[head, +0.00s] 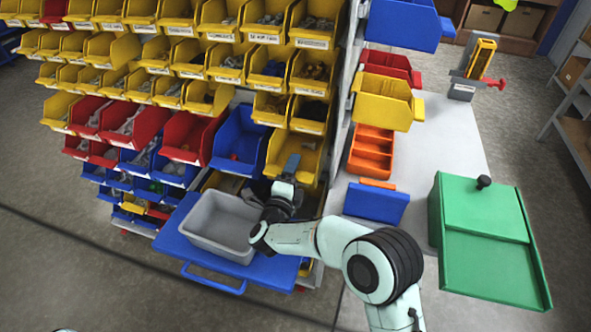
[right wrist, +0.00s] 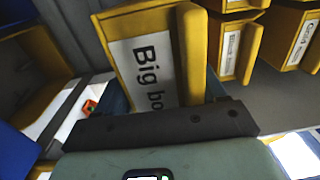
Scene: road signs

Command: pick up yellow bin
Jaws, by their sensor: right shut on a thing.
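A yellow bin (head: 311,158) with a white label sits at the right end of a lower row on the bin rack. My right gripper (head: 291,165) is at its front and left side and partly covers it. In the right wrist view, the yellow bin (right wrist: 143,24) with a label reading "Big bo…" stands between the fingers of my right gripper (right wrist: 165,95), which is shut on it. The lower part of the bin is hidden by the gripper. My left gripper is not in view.
Rows of yellow, red and blue bins (head: 240,140) surround it closely. A grey tub (head: 215,222) stands on a blue shelf (head: 262,268) below. To the right, a grey table (head: 450,130) holds a green box (head: 485,215) and an orange tray (head: 371,150).

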